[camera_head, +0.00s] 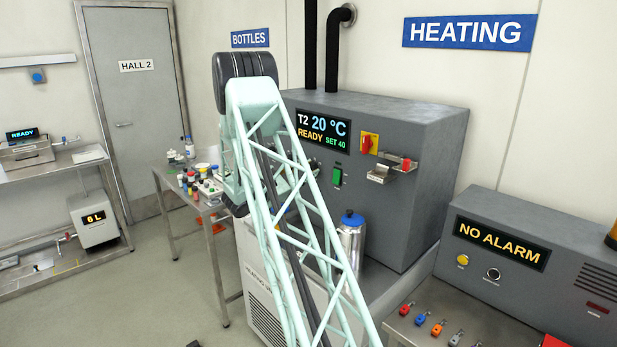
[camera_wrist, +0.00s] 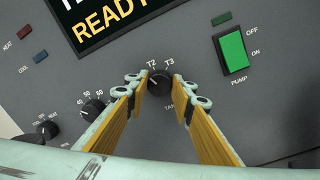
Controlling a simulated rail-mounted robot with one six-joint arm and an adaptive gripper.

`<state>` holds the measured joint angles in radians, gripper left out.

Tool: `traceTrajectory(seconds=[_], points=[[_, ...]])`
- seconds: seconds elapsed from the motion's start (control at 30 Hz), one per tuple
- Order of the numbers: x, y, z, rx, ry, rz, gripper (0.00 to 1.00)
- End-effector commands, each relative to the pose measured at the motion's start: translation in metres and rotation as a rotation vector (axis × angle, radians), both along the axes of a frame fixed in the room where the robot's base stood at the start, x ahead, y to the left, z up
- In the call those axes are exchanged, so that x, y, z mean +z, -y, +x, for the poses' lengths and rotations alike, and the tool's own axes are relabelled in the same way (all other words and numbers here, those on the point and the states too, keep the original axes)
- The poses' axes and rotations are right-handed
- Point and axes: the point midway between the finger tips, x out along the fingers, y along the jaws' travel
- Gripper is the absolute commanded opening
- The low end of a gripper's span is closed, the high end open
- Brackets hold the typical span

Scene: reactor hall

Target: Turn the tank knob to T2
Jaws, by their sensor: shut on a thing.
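The tank knob (camera_wrist: 159,84) is a small round black knob on the grey panel of the heating machine (camera_head: 400,150). In the wrist view, labels T2 and T3 show above it, and the lettering below is partly covered. My gripper (camera_wrist: 160,86) is shut on the knob, with one yellow-padded finger on each side. The knob's pointer is too small to read surely. The machine's display (camera_head: 323,128) reads T2, 20 °C, READY, SET 40. In the head view my arm hides the knob and the fingers.
A green pump switch (camera_wrist: 233,52) sits right of the knob; two more black dials (camera_wrist: 94,109) are at left. A steel bottle with a blue cap (camera_head: 351,238) stands before the machine. A red-yellow switch (camera_head: 369,143) and a bracket (camera_head: 393,168) are on its front.

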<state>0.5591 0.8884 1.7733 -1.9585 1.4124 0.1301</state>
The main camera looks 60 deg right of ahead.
Motion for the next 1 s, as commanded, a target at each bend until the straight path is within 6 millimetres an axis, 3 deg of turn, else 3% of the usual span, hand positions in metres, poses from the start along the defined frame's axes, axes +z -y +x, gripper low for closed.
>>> traceTrajectory(seconds=[1.0], points=[[-0.0044,-0.0003,-0.0006,-0.001,0.358,-0.076,0.12]])
